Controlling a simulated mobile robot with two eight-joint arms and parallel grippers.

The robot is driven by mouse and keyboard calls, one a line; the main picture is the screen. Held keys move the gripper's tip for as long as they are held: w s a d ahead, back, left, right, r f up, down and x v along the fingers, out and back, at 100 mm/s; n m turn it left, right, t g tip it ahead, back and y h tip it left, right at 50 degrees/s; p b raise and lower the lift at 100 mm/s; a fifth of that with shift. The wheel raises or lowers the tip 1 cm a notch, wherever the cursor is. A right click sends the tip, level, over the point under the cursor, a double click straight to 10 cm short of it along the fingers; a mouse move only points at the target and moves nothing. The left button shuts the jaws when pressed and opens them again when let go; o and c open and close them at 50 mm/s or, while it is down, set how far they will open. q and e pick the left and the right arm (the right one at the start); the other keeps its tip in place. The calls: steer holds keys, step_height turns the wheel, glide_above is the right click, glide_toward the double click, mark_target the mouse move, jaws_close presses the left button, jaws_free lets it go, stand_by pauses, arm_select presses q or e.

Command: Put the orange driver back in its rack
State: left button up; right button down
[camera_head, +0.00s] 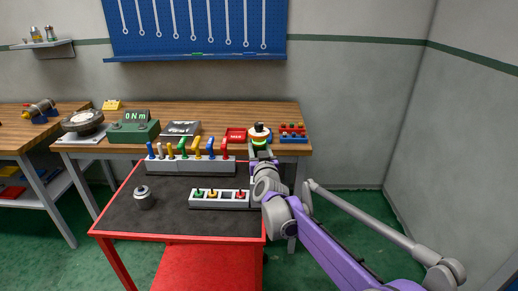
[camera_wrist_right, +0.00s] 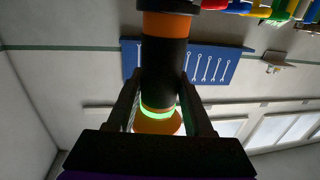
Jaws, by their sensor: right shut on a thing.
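My right gripper (camera_head: 261,150) is shut on the orange driver (camera_head: 259,134). The driver is held above the back right of the red cart, in front of the workbench edge. In the right wrist view the driver (camera_wrist_right: 165,60) is a thick black and orange cylinder with a glowing green ring, between the two fingers (camera_wrist_right: 160,105). A low grey rack (camera_head: 207,204) on the cart holds short green, yellow-orange and red-topped drivers, with a dark gap between the yellow-orange and red ones. My left gripper is not in view.
A longer grey rack (camera_head: 165,166) with several coloured handles stands behind the low rack. A dark cylindrical piece with a light top (camera_head: 142,197) stands on the cart's left. The cart's front middle is clear.

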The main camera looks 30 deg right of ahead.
steer(key=shift+f+b, duration=1.55)
steer(key=shift+f, duration=0.8)
stand_by(2.2)
steer(key=shift+c, duration=1.1)
jaws_free()
steer(key=v, duration=1.1)
